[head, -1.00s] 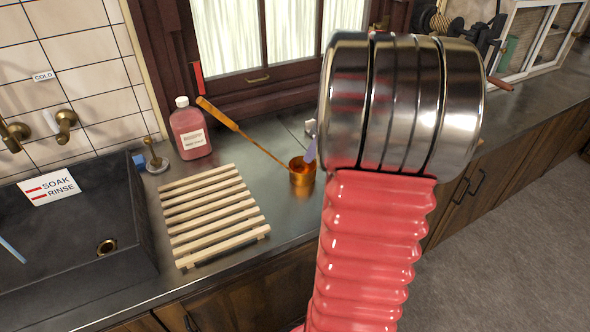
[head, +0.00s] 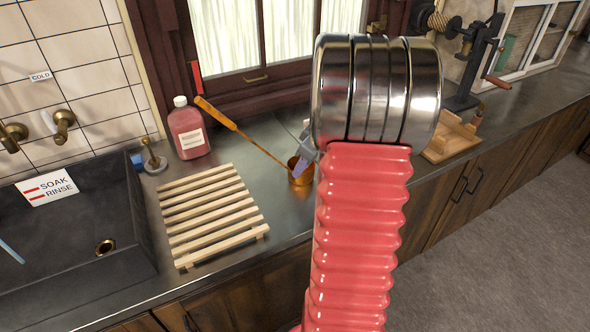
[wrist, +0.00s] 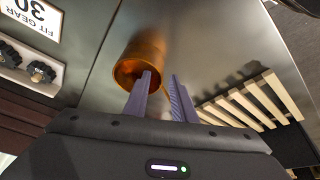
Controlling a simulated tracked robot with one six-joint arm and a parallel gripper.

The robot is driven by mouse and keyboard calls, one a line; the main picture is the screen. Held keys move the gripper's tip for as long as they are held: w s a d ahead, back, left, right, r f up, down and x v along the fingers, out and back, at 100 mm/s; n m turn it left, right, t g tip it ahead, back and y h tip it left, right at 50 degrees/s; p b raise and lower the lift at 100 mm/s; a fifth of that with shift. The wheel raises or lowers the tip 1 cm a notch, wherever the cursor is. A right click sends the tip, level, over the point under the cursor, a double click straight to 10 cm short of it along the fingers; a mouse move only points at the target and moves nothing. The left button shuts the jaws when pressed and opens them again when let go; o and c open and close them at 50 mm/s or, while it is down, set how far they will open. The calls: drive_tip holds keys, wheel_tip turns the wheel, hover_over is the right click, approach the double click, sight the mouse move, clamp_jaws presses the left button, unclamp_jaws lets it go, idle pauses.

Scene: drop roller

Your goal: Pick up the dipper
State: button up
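The dipper has a copper cup (head: 299,178) standing on the dark counter and a long handle (head: 217,113) with an orange-brown grip, which slants up to the left toward the window. In the wrist view the cup (wrist: 141,58) is just ahead of the fingers. My gripper (wrist: 161,75) is open, with two purple fingers apart. The left finger overlaps the cup's near rim in that view; I cannot tell whether it touches. In the head view my gripper (head: 306,157) is at the cup's right side, partly hidden by my arm.
A slatted wooden rack (head: 212,215) lies left of the cup. Behind it stand a pink bottle (head: 188,131) and a small brass-knobbed stand (head: 154,159). A dark sink (head: 75,245) is at far left. A hand-cranked device (head: 472,65) and wooden block (head: 452,138) are at right.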

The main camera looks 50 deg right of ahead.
sight(296, 183)
drive_tip(key=shift+x, duration=2.6)
drive_tip(key=shift+w+a, duration=0.1)
drive_tip(key=shift+c, duration=0.3)
clamp_jaws()
